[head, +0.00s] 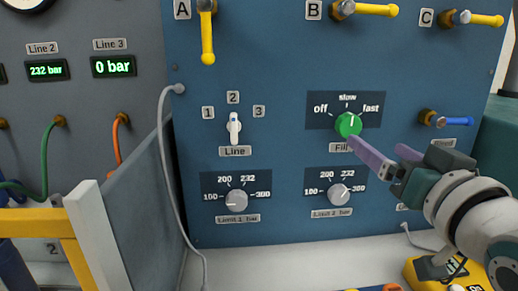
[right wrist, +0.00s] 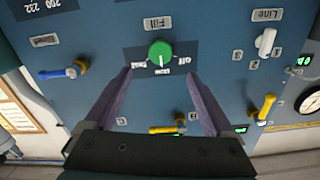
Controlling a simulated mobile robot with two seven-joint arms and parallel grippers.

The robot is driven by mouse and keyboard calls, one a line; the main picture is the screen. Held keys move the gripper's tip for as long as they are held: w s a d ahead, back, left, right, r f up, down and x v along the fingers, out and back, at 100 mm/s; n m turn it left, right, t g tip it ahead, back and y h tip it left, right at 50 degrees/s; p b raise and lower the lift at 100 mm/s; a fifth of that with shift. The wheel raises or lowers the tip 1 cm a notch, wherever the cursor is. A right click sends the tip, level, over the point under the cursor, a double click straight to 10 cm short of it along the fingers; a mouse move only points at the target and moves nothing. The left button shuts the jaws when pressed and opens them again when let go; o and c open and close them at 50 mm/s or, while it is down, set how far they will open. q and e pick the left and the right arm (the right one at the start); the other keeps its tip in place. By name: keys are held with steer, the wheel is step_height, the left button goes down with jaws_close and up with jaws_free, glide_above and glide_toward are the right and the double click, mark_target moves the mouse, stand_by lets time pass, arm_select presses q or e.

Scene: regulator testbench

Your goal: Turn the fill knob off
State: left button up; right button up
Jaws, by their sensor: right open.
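The green fill knob (head: 348,124) is on the blue panel, above the label "Fill" and below the marks off, slow and fast. Its white pointer stands about upright, toward slow. In the right wrist view the knob (right wrist: 160,54) appears upside down, between and beyond the two purple fingertips. My right gripper (head: 376,146) comes in from the lower right, open and empty, with its tips close to the knob. The right wrist view shows a gap between each finger and the knob. My left gripper is not in view.
The white line knob (head: 234,128) is left of the fill knob, and two grey limit knobs (head: 237,198) (head: 339,194) sit below. Yellow valve handles (head: 208,40) line the top, with a blue handle (head: 455,121) at right. A grey hose (head: 166,130) hangs at left.

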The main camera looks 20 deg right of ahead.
mark_target(351, 127)
steer(key=x, duration=1)
steer(key=shift+s+b, duration=0.1)
steer(key=shift+b, duration=0.2)
steer(key=c, duration=1.4)
